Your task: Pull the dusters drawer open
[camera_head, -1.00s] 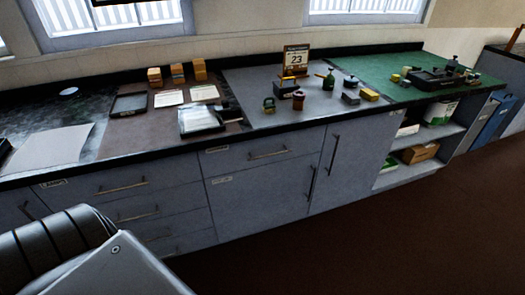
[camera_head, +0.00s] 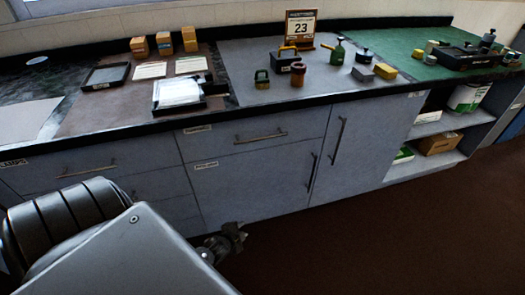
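A grey drawer (camera_head: 285,128) with a long bar handle (camera_head: 260,137) sits under the middle of the counter; it is shut. Its small white label (camera_head: 197,129) is too small to read surely, so I cannot tell if it is the dusters drawer. Another shut drawer (camera_head: 130,164) to the left has a handle (camera_head: 87,171) and a label (camera_head: 12,163) that seems to read "CLIPS". My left gripper (camera_head: 238,233) shows small and dark beyond my forearm, low in front of the cabinet and below the middle drawer's handle, apart from it. Its finger opening is unclear. My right gripper is out of view.
Cupboard doors with upright handles (camera_head: 338,139) stand below and right of the middle drawer. Open shelves (camera_head: 425,166) are further right. The counter holds a tray (camera_head: 106,76), a calendar (camera_head: 301,28) and several small items. The brown floor (camera_head: 370,245) in front is clear.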

